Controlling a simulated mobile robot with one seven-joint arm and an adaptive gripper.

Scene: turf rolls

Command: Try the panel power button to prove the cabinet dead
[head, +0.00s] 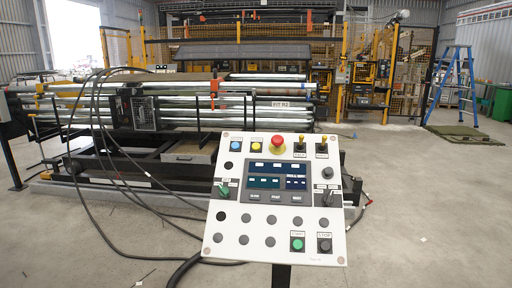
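A white control panel (236,236) stands tilted on a dark post in the middle foreground of the head view. Near its bottom right are a green button (297,244) and a black button (324,245), each under a small label. Its top row has a blue button (235,145), a yellow button (256,146), a red mushroom button (277,144) and two small switches (300,146). A dark display (278,168) with blue fields fills the centre; I cannot tell whether it is lit. Labels are too small to read surely. No cabinet is clearly identifiable. My gripper is not in view.
A machine with long metal rollers (200,112) stands behind the panel at left. Black cables (93,217) hang from it and run across the floor. Yellow fencing (415,75), a blue stepladder (455,85) and a green mat (465,133) are farther back. The floor at right is mostly clear.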

